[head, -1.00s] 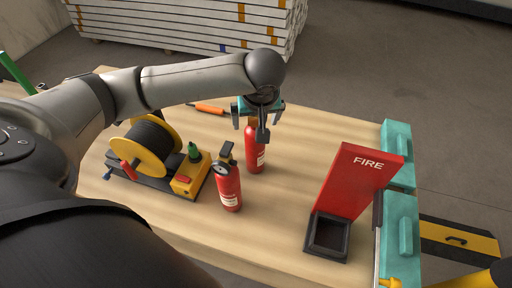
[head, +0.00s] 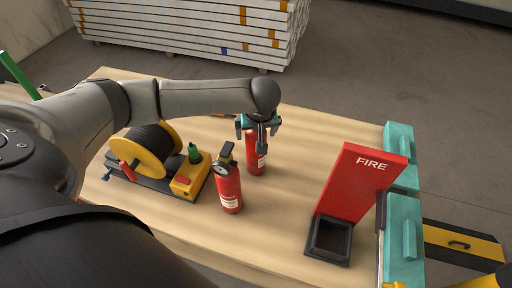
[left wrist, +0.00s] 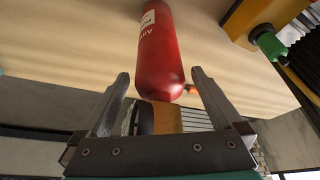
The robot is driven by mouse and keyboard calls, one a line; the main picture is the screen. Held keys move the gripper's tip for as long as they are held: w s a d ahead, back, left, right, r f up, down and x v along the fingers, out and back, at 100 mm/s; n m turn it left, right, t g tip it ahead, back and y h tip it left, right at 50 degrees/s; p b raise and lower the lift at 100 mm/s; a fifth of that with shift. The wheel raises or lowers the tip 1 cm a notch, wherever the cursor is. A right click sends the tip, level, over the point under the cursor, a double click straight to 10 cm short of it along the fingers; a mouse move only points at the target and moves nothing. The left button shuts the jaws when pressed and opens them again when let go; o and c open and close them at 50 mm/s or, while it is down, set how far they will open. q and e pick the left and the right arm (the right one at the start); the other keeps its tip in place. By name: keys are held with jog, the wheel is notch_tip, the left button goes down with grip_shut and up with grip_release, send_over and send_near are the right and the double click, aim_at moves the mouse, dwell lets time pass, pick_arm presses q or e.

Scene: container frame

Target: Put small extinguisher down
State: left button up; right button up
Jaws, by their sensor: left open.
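Two red extinguishers stand upright on the wooden table. The front extinguisher (head: 229,190) has a black handle and a gauge and stands free. The rear extinguisher (head: 257,160) stands just behind it, its top hidden by my left gripper (head: 259,128) in the head view. That gripper is open, pointing down, with its fingers at either side of the rear extinguisher's top. In the left wrist view, a red extinguisher (left wrist: 158,50) with a white label shows beyond the open fingers (left wrist: 160,92), with gaps beside its narrow end. I cannot tell whether either finger touches it.
A yellow cable reel (head: 150,152) on a dark base stands left of the extinguishers. A red FIRE stand (head: 360,185) with an empty black tray (head: 330,238) is at the right. Teal cases (head: 400,225) line the right edge. Table between is clear.

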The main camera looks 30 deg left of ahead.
pick_arm(q)
jog(key=shift+c, duration=0.2)
grip_shut()
dwell(0.5)
jog(key=shift+w+r, duration=0.1)
jog(key=shift+r, duration=0.1)
